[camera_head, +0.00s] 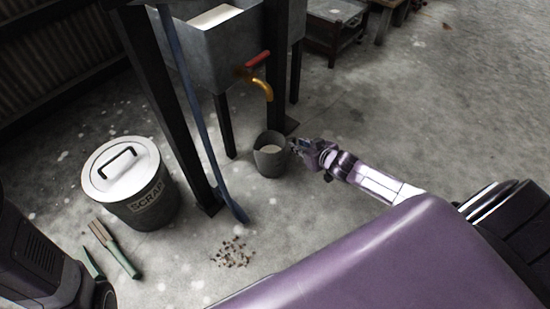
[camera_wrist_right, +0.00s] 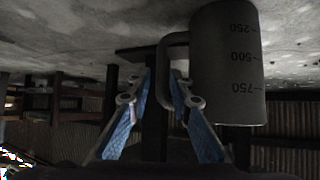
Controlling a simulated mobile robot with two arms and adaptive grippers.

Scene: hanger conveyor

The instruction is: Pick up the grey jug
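The grey jug (camera_head: 270,162) stands upright on the concrete floor below the tap, its open top facing up. My right gripper (camera_head: 295,146) is at the jug's right side, at rim height. In the right wrist view, which is upside down, the jug (camera_wrist_right: 228,65) shows volume marks and a handle. The right gripper (camera_wrist_right: 160,75) is open there, with its blue-padded fingers spread to either side of the handle's bar. I cannot tell whether either finger touches it. My left gripper is not in view.
A grey sink (camera_head: 228,50) with a brass tap (camera_head: 263,88) and red lever is above and behind the jug. A dustpan brush (camera_head: 118,252) and debris (camera_head: 233,252) lie on the floor.

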